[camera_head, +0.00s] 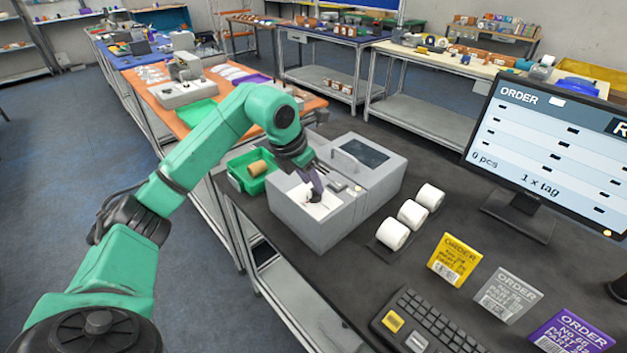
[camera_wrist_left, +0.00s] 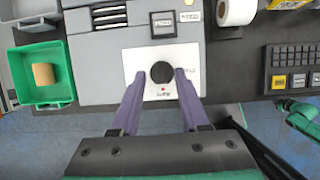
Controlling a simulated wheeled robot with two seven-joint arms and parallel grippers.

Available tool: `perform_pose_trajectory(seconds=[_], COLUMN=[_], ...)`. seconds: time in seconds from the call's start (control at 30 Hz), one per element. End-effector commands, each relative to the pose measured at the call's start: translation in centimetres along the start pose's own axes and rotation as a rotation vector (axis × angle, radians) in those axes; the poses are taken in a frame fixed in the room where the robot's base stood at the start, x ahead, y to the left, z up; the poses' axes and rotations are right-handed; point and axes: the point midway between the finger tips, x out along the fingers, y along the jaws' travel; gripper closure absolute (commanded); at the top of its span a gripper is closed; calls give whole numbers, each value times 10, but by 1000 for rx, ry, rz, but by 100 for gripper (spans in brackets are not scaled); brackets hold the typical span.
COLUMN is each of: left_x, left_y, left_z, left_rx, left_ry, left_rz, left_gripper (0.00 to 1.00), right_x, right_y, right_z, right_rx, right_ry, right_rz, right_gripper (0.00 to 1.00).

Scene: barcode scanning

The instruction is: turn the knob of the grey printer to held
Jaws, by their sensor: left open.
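The grey printer (camera_head: 372,178) stands on the dark table, with a dark screen on its top. In the left wrist view, the printer (camera_wrist_left: 95,55) has a white plate (camera_wrist_left: 135,62) on its front with a round black knob (camera_wrist_left: 162,72). My left gripper (camera_head: 314,194) is at the printer's front. In the left wrist view its two purple fingers (camera_wrist_left: 161,80) are apart, one on each side of the knob's lower part. I cannot tell whether they touch it. In the head view the gripper hides most of the knob.
A green bin (camera_head: 240,172) with a brown roll stands left of the printer. White label rolls (camera_head: 411,214) stand to its right. Order cards (camera_head: 455,260), a keyboard (camera_head: 430,325) and a monitor (camera_head: 550,150) are farther right.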

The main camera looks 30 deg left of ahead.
Motion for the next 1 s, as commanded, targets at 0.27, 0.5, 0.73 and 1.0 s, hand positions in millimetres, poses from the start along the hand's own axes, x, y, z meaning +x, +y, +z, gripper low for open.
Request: perform_pose_trajectory(seconds=[0.27, 0.5, 0.73, 1.0], left_x=[19, 19, 19, 19], left_y=[0, 0, 0, -1], left_z=[0, 0, 0, 1], left_rx=[0, 1, -1, -49], left_ry=[-2, -1, -2, -2], left_rz=[0, 0, 0, 20], left_gripper=[55, 97, 100, 100], right_x=[-5, -4, -4, -4], right_y=[3, 0, -2, -2], right_z=[-18, -7, -8, -8], right_rx=[0, 1, 2, 1], right_ry=[29, 13, 13, 13], right_rz=[3, 0, -2, -3], right_gripper=[100, 100, 100, 100])
